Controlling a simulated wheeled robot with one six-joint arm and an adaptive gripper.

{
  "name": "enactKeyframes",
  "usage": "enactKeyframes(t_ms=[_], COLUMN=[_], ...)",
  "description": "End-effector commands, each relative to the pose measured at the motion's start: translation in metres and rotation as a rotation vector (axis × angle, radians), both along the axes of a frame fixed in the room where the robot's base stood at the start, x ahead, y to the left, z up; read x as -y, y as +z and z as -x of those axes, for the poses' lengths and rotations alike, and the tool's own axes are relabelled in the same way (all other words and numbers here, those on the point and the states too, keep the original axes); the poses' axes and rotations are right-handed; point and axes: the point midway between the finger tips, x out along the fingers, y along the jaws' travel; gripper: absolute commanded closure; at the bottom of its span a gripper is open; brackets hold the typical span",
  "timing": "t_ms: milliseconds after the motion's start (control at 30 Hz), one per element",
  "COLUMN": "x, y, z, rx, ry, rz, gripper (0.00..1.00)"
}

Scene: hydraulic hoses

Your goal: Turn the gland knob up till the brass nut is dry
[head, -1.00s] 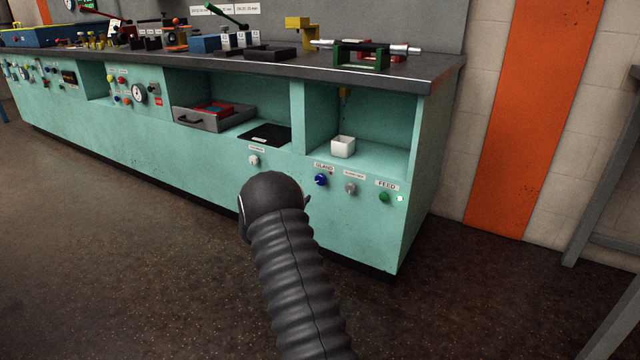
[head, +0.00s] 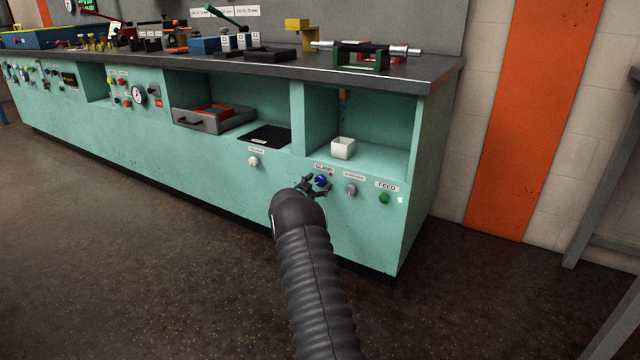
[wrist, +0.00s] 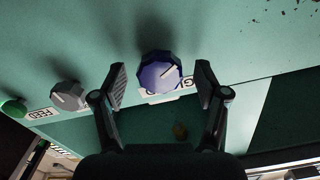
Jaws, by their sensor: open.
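The blue gland knob (head: 321,181) is on the teal bench front under the GLAND label. In the wrist view the knob (wrist: 160,74) is faceted, with a white pointer line, and partly covers its label. My gripper (head: 314,186) is open in front of it. One finger shows on each side of the knob in the wrist view, with a gap on both sides; neither visibly touches it. A small brass-coloured part (head: 344,94) hangs at the top of the right recess, and shows dimly in the wrist view (wrist: 180,131). I cannot tell whether it is wet.
A grey knob (head: 350,189) and a green FEED button (head: 384,198) are right of the gland knob. A white knob (head: 253,161) is to its left. The floor before the bench is clear.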

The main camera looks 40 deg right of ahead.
Motion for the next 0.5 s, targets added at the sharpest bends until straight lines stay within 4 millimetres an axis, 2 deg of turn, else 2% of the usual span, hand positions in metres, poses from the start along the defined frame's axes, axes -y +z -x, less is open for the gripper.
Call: enactKeyframes(t_ms=[167,467,500], x=[0.0100,0.0111,0.0111], y=[0.0000,0.0000,0.0001], z=[-0.0033,-0.0039,-0.0040], rx=[0.001,0.000,0.000], ry=[-0.001,0.000,0.000], rz=[-0.001,0.000,0.000], gripper=[0.27,0.27,0.34])
